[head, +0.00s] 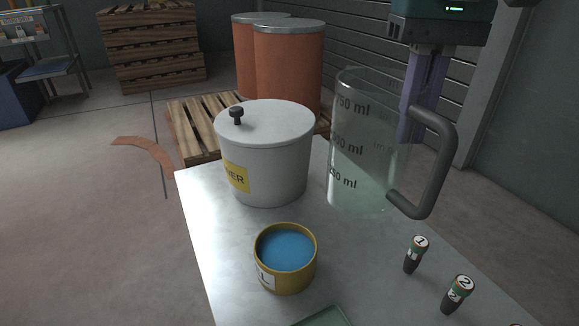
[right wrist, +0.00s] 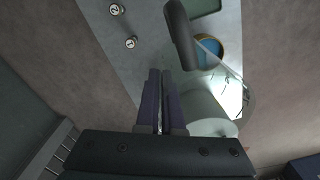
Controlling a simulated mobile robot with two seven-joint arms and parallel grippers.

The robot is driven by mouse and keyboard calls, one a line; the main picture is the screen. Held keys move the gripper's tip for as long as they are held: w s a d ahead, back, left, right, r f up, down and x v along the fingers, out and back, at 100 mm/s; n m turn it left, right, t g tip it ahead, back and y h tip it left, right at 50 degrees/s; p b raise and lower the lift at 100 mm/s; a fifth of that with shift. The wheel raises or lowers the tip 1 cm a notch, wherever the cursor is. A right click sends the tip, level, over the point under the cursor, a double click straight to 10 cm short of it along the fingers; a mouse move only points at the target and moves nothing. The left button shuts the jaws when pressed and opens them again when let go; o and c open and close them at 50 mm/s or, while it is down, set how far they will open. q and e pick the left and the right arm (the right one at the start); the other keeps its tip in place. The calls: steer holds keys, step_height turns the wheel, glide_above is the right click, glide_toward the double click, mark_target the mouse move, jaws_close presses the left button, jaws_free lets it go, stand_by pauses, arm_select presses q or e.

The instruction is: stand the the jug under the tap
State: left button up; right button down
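The clear jug (head: 345,150) with ml markings stands upright on the grey table, its dark handle (head: 441,165) towards the right. The handle also shows in the right wrist view (right wrist: 180,35). My right gripper (head: 411,138) points down behind the handle, beside the jug's right wall. Its fingers are close together with nothing seen between them in the right wrist view (right wrist: 160,75). I cannot tell whether they touch the jug. A white lidded container (head: 285,165) with a black knob and yellow label stands left of the jug. No tap is visible. My left gripper is out of view.
A yellow tub of blue contents (head: 287,250) stands at the table's front. Two small numbered cylinders (head: 415,254) (head: 458,294) stand at the right edge. A green-edged item (head: 325,317) lies at the bottom. Orange drums (head: 290,65) stand on a pallet behind.

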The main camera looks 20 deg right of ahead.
step_height(320, 180, down, 19)
steer(key=b, duration=0.9)
steer(key=c, duration=1.1)
jaws_free()
steer(key=shift+o, duration=0.2)
steer(key=shift+r, duration=0.1)
